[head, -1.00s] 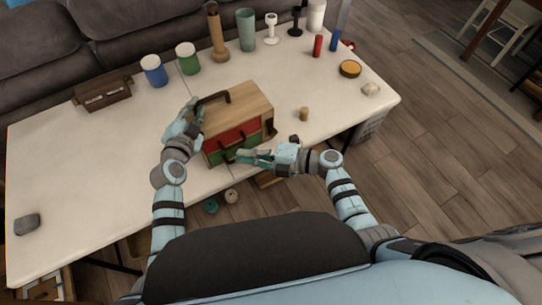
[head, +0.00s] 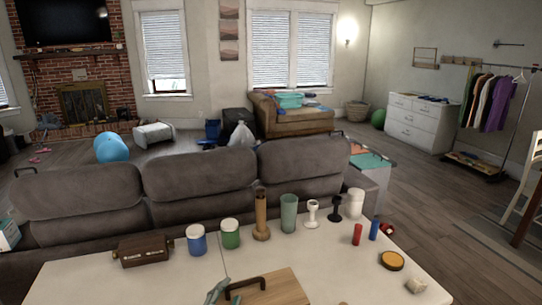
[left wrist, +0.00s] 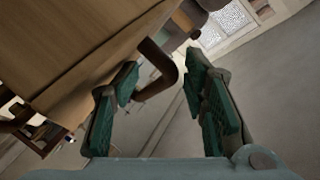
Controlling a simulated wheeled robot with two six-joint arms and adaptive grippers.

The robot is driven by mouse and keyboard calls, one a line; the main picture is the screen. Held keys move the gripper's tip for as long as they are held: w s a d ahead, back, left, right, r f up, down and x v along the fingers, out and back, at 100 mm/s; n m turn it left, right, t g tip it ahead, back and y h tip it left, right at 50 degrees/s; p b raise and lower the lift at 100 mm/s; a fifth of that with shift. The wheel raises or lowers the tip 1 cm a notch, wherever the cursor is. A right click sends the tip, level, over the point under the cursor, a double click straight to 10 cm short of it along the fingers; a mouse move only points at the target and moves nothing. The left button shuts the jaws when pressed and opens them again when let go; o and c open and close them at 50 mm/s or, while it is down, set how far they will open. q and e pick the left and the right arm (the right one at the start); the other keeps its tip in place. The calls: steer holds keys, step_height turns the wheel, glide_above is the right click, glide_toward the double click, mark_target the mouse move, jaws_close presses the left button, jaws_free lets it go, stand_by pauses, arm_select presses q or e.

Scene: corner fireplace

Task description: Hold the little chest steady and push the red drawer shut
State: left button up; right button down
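The little wooden chest (head: 283,290) is cut off at the bottom of the head view. Only its light brown top and dark carry handle (head: 245,284) show. The red drawer is out of sight. A bit of my left gripper (head: 217,291) shows at the chest's left edge. In the left wrist view, my left gripper (left wrist: 162,66) has its green-padded fingers apart. The chest (left wrist: 75,45) fills the upper left there, and the handle (left wrist: 170,72) curves into the gap seen between the fingers. I cannot tell whether they touch the chest. My right gripper is out of view.
On the white table, a brown box (head: 145,250), blue cup (head: 196,240), green cup (head: 230,234), wooden bottle (head: 261,215) and teal tumbler (head: 289,213) stand behind the chest. A yellow-topped dish (head: 392,260) lies right. A grey sofa (head: 200,177) borders the table's far side.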

arm_select(q)
steer(key=shift+r, duration=0.15)
steer(key=o, duration=0.6)
steer(key=shift+c, duration=0.2)
